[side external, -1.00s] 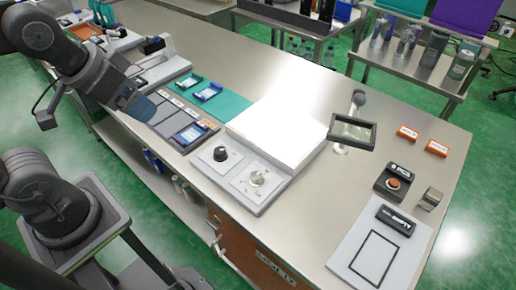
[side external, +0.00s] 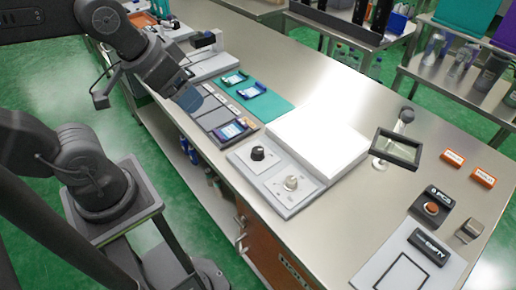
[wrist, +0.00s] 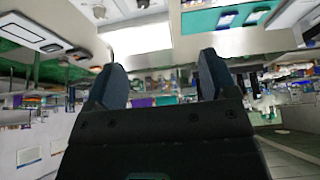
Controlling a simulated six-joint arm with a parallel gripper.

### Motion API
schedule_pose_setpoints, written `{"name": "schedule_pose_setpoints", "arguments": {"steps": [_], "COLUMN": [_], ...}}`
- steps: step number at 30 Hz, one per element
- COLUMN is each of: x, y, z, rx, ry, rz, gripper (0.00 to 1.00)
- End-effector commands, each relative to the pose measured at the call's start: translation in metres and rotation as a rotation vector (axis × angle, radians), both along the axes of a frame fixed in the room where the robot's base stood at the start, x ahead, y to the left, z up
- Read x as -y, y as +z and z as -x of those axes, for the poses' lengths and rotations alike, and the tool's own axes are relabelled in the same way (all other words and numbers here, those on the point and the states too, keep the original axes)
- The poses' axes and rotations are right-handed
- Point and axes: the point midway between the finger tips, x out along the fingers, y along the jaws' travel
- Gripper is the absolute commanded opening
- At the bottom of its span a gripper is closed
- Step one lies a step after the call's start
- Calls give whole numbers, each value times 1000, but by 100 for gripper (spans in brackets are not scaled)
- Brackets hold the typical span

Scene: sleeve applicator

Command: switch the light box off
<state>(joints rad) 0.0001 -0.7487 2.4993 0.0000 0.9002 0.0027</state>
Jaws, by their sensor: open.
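The light box (side external: 318,143) has a plain white top panel and sits on the steel bench. In the wrist view its panel (wrist: 143,38) is bright white; I cannot tell surely whether it is lit. Its grey front strip (side external: 275,177) carries a black knob (side external: 257,153) and a pale metal knob (side external: 291,183). My gripper (side external: 190,98) is in the air up and left of the knobs, apart from the box. In the wrist view my gripper (wrist: 163,80) has its two fingers spread with nothing between them.
A framed magnifier on a stand (side external: 396,149) stands right of the box. A push-button box (side external: 431,208) and orange boxes (side external: 483,177) are at the right.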

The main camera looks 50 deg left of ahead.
Motion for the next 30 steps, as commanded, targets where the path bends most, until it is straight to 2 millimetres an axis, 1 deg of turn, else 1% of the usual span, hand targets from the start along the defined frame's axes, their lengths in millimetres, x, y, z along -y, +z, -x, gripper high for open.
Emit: {"name": "schedule_pose_setpoints", "arguments": {"steps": [1, 4, 6, 11, 15, 18, 21, 25, 30], "x": [0, 2, 5, 14, 25, 32, 38, 43, 45], "y": [0, 0, -1, -11, -29, -45, -60, -73, -83], "z": [-2, -11, -22, -60, -93, -113, -128, -139, -142], "rx": [-6, -39, -80, -200, -296, -353, -390, -416, -424], "ry": [-12, -81, -172, -478, -767, -953, -1101, -1217, -1259], "rz": [-5, -37, -74, -179, -250, -280, -299, -311, -314], "gripper": [74, 64, 59, 59, 59, 59, 59, 59, 59]}}
